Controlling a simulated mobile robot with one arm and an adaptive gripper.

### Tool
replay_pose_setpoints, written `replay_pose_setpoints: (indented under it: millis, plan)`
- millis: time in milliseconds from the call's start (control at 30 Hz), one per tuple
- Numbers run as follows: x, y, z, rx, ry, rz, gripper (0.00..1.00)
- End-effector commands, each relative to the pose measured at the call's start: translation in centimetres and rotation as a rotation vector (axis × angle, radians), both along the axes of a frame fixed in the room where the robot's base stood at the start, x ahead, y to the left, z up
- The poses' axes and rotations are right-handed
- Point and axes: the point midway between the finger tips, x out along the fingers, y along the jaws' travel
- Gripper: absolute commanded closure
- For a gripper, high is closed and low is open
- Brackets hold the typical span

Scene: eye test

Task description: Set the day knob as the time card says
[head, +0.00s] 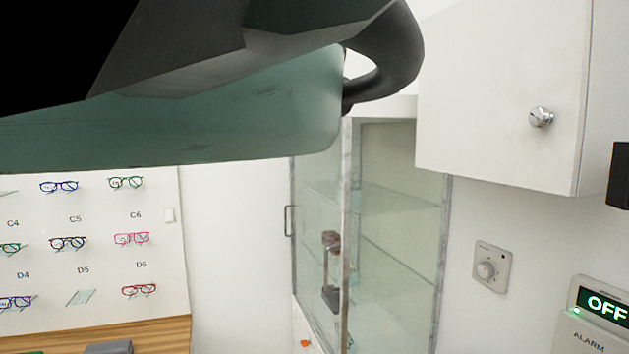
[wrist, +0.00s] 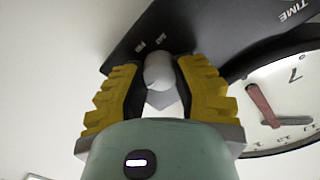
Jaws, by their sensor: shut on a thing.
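In the wrist view, my gripper (wrist: 158,76) has its yellow ribbed fingers on either side of a pale rounded knob (wrist: 158,66) and is shut on it. The knob sits at the edge of a dark panel (wrist: 220,28) with the small labels "FRI" and "SAT" just beyond it and "TIME" at the right. Which label the knob points at cannot be told, and any other day labels are hidden or out of view. No time card shows that I can make out. My gripper's fingers do not show in the head view.
A round clock (wrist: 295,85) is close to the right of my gripper. In the head view are a white cabinet (head: 490,90), a glass case (head: 400,230), a wall dial (head: 487,269), an alarm box reading "OFF" (head: 602,306) and a glasses display (head: 95,215). My arm covers the top left.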

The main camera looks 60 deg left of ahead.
Motion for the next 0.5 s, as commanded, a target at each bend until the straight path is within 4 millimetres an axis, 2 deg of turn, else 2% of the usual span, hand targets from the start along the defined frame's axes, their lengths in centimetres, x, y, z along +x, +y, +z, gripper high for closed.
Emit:
replay_pose_setpoints:
  millis: [367,400,500]
  plan:
    - [-0.08,-0.10,0.21,0.000,-0.006,-0.003,1.00]
    - [-0.07,-0.11,0.20,0.000,-0.005,-0.002,0.65]
    - [-0.06,-0.11,0.16,0.000,-0.003,-0.002,0.54]
